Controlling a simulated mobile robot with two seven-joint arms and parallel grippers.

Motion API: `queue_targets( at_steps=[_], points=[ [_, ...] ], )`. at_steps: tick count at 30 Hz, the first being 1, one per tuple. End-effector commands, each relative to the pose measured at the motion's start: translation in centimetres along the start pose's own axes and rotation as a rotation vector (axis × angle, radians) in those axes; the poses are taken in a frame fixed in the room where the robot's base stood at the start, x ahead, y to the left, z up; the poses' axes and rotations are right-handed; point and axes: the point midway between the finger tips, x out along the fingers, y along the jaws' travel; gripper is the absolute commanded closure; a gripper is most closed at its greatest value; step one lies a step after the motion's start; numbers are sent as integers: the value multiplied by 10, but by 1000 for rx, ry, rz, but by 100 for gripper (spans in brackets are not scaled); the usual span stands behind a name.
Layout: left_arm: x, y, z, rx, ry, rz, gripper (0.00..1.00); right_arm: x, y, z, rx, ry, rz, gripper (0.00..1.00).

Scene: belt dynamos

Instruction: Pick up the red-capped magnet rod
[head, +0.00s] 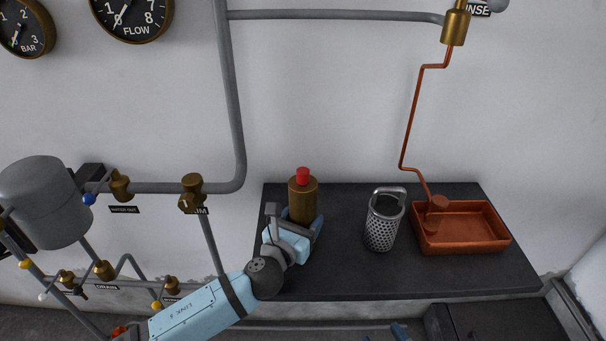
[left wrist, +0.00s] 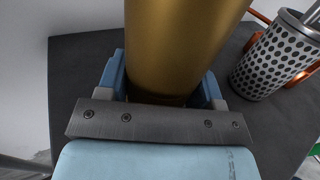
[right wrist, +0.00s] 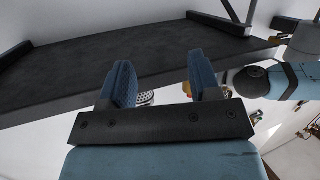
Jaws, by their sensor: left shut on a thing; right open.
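A red cap (head: 303,175) shows at the top of an upright brass cylinder (head: 303,197) on the dark worktop. Whether a rod extends down inside the cylinder is hidden. My left gripper (head: 297,222) is shut on the lower part of the brass cylinder. In the left wrist view the cylinder (left wrist: 180,45) stands between the blue fingers, and its top is out of frame. My right gripper (right wrist: 160,82) is open and empty, with the worktop's edge beyond it in the right wrist view. A blue tip of it (head: 400,331) shows at the bottom of the head view.
A perforated metal basket (head: 382,225) with a handle stands right of the cylinder. A copper tray (head: 462,248) sits farther right under a copper pipe (head: 411,120). The dark worktop (head: 340,280) is clear in front. Wall pipes and valves (head: 192,190) are at the left.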

Motion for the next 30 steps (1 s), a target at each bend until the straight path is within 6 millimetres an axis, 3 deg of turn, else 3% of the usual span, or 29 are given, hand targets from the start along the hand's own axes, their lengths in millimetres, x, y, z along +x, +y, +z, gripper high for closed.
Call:
queue_targets(
  at_steps=[3, 5, 12, 21, 30],
  points=[
    [-1, -1, -2, 0, 4, -1, 85, 15, -13, -66, -149, 294, -32, 43],
    [-1, -1, -2, 0, 4, -1, 85, 15, -24, -97, -226, 448, -55, 43],
    [-1, -1, -3, 0, 4, -1, 85, -10, -84, -199, -541, 1077, -200, 43],
    [-1, -1, -3, 0, 4, -1, 85, 3, -139, -258, -906, 1534, -329, 43],
    [-1, -1, -3, 1, 4, -1, 85, 19, -179, -286, -1302, 1933, -495, 43]
  ],
)
